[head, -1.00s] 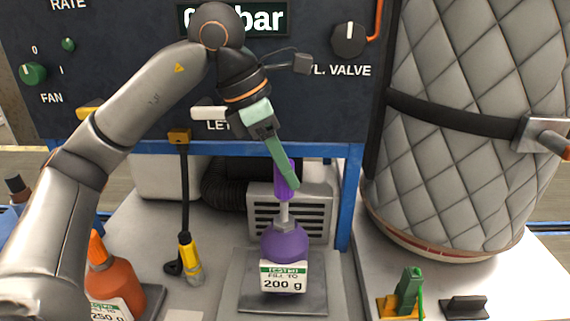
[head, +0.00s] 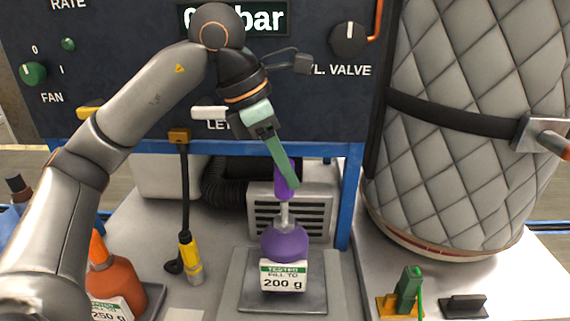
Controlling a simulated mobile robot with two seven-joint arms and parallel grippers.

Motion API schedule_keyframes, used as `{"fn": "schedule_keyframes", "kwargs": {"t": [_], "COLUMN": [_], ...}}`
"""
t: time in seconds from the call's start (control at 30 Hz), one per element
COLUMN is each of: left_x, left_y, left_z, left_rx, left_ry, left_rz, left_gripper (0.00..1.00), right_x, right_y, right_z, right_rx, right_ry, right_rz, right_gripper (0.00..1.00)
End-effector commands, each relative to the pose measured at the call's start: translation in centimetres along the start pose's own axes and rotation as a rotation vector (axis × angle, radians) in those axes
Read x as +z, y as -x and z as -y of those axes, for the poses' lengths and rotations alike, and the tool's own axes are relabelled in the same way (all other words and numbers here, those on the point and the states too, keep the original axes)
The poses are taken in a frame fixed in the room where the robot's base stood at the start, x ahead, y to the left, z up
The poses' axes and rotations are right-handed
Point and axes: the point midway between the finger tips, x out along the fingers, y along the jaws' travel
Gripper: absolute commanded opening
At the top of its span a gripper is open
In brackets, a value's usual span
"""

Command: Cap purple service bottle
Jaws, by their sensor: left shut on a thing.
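The purple service bottle (head: 284,243) stands upright on a grey square plate (head: 254,301) in the head view. Its label reads "fill to 200 g". A grey neck fitting rises from its top. My left gripper (head: 286,175), with green fingers, is shut on a purple cap (head: 284,186). The cap is upright, directly above the bottle's neck. From this view I cannot tell whether the cap touches the neck. The fingers hide part of the cap. My right gripper is not in view.
An orange bottle (head: 117,281) stands at the lower left, beside a yellow-and-black hose fitting (head: 189,257). A quilted tank (head: 456,130) fills the right. A green connector (head: 408,290) sits at the lower right. A dark panel (head: 130,75) stands behind.

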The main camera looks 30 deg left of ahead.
Motion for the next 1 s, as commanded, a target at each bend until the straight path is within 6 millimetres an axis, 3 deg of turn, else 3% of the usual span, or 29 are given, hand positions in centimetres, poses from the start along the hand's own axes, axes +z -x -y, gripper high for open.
{"fn": "schedule_keyframes", "kwargs": {"t": [1.0], "left_x": [-0.5], "left_y": [-1.2], "left_z": [0.0], "left_rx": [0.000], "left_ry": [0.000], "left_rz": [0.001], "left_gripper": [0.00], "right_x": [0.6], "right_y": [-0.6], "right_z": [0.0], "right_rx": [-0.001], "right_ry": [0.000], "right_rz": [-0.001], "right_gripper": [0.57]}}
